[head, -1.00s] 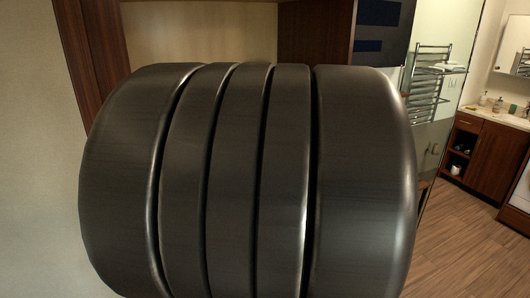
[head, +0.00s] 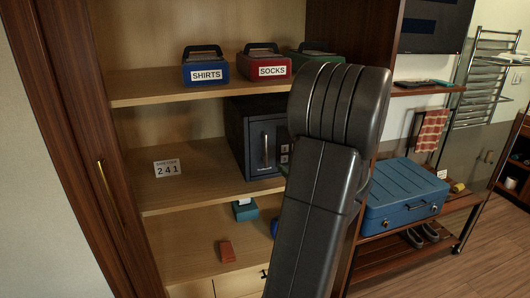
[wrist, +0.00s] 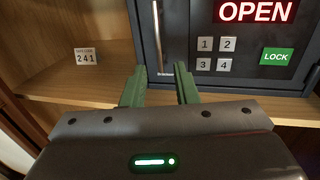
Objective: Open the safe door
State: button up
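The dark safe (head: 240,130) stands on the middle shelf of the wardrobe, and its door looks shut. Its upright silver handle (head: 265,147) is on the left part of the front. In the wrist view the handle (wrist: 157,35) lines up between my fingertips, slightly beyond them. A red OPEN display (wrist: 255,11), number keys (wrist: 215,54) and a green LOCK button (wrist: 275,57) are right of the handle. My gripper (wrist: 160,75) is open and empty, with green fingers. In the head view my arm hides the gripper and the safe's right part.
A 241 code card (head: 167,168) stands left of the safe. SHIRTS (head: 206,73) and SOCKS (head: 264,70) boxes and a green box (head: 316,50) are above. A blue suitcase (head: 405,195) rests on a rack at right.

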aim_at(266, 151)
jog(key=p+x, duration=0.2)
jog(key=x, duration=1.1)
jog(key=shift+w+a+r+p, duration=0.1)
jog(key=shift+w+a+p, duration=0.1)
jog(key=shift+p, duration=0.1)
jog(key=shift+s, duration=0.1)
grip_shut()
